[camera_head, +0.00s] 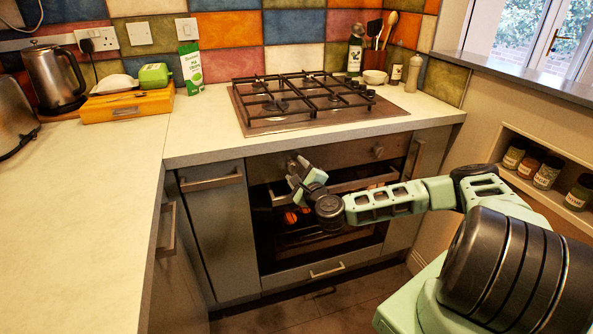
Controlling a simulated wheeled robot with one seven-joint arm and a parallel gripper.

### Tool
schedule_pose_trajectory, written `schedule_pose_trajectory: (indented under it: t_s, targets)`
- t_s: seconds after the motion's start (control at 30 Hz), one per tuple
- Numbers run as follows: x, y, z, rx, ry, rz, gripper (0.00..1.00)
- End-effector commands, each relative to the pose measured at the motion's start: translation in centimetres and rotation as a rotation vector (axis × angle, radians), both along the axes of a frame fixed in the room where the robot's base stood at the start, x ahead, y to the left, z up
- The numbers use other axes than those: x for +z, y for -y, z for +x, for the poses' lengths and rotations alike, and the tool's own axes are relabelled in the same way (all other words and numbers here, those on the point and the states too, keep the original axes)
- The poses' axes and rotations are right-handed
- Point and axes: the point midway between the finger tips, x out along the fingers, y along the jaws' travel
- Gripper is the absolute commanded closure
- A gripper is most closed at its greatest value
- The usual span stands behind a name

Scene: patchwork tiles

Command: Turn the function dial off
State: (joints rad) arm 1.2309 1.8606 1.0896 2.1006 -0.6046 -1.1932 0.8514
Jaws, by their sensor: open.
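The oven (318,240) is built in under the counter, with a dark glass door and a horizontal handle. Its metal control panel (340,156) runs along the top of the front. One round dial (378,152) shows clearly at the right of the panel. My gripper (296,168) is open at the left part of the panel. A dark knob-like shape shows between or just behind its fingers; I cannot tell whether they touch it. The gripper hides most of that area, and the dial markings are too small to read.
The oven handle (352,184) sticks out just below my gripper. Orange shapes glow behind the oven glass. A gas hob (310,97) sits above on the counter. A spice shelf (540,178) stands right of my arm. The left counter (75,220) is mostly clear.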

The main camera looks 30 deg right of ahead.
Motion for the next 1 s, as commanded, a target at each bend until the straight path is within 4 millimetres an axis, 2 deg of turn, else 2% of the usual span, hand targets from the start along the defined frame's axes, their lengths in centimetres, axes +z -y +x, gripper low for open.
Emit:
schedule_pose_trajectory:
  t_s: [0.37, 0.5, 0.53, 0.77, 1.0]
  targets:
    - [-0.01, 0.05, 0.54, 0.001, 0.000, 0.000, 0.45]
    - [0.00, 0.06, 0.52, 0.001, 0.000, 0.000, 0.84]
    - [0.00, 0.06, 0.52, 0.001, 0.000, 0.000, 0.89]
    - [0.05, 0.05, 0.51, 0.001, -0.003, -0.009, 0.89]
    - [0.24, 0.05, 0.52, 0.002, -0.025, -0.088, 0.89]
